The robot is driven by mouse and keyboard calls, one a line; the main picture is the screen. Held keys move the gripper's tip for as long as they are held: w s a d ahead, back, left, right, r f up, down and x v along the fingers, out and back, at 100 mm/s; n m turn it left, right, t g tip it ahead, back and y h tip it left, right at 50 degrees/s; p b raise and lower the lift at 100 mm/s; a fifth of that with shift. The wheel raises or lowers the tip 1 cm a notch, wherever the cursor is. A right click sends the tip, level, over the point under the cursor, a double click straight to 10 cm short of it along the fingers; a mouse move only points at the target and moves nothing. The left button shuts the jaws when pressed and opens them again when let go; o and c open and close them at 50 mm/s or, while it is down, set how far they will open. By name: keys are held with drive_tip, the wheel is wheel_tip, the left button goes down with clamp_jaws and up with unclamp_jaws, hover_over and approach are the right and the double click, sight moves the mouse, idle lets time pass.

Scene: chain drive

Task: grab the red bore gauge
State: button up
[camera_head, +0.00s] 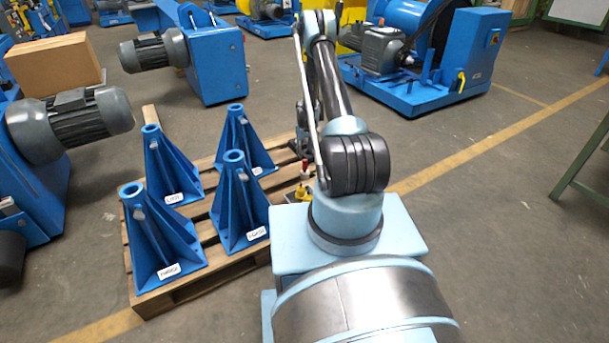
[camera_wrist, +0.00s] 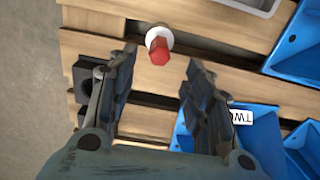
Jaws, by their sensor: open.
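The red bore gauge (camera_head: 304,167) has a red upper part and a pale section below it. In the head view it stands by the right edge of the pallet, partly hidden by my arm. In the wrist view the gauge (camera_wrist: 159,52) shows its red end towards the camera, with a white round collar, over the pallet boards. My gripper (camera_wrist: 162,62) is open and empty. Its two dark fingers lie to the left and right of the gauge in the picture, without visible contact. The height gap cannot be judged. My arm mostly hides the gripper in the head view.
Several blue conical stands (camera_head: 237,200) with white labels stand on the wooden pallet (camera_head: 185,290). A blue base (camera_wrist: 182,130) lies close under the right finger. A black block with a hole (camera_wrist: 88,78) is beside the left finger. A grey tray (camera_wrist: 262,5) is at the top right.

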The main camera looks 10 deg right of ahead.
sight(305, 166)
drive_tip(key=shift+f, duration=5.8)
drive_tip(key=shift+c, duration=0.3)
clamp_jaws()
